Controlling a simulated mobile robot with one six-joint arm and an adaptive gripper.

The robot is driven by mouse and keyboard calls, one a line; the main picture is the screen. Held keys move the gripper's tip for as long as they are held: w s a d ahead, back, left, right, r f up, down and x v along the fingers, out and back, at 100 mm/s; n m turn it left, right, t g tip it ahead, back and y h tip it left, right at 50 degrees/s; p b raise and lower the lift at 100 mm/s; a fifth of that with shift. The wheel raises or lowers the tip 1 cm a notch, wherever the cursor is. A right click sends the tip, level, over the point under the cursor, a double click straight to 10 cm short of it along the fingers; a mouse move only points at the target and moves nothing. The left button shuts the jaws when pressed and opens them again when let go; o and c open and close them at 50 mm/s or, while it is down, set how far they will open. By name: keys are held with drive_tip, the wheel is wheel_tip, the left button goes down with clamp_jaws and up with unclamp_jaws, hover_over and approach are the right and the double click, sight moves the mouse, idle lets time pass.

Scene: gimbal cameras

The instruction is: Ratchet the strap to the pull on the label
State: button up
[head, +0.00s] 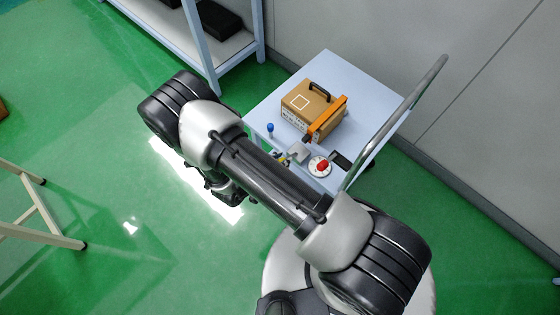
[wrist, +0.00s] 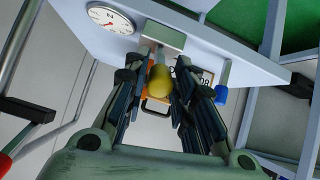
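A tan box (head: 303,103) stands on the cart, with an orange strap (head: 328,119) across it and a printed label (head: 292,121) on its near side, too small to read. In front are a grey block (head: 299,151) and a round white dial (head: 319,167). In the wrist view the grey block (wrist: 165,38) and dial (wrist: 112,18) are beyond my fingers. My gripper (wrist: 159,84) has its dark fingers on either side of a yellow knob (wrist: 161,78), which fills the gap. In the head view my arm hides most of my gripper.
The cart's pale top (head: 348,75) is clear behind the box. A dark flat object (head: 341,160) and the cart's grey handrail (head: 399,117) lie right. A shelf (head: 215,50) stands behind.

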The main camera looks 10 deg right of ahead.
drive_tip(key=o, duration=0.3)
drive_tip(key=v, duration=1.2)
idle(0.4)
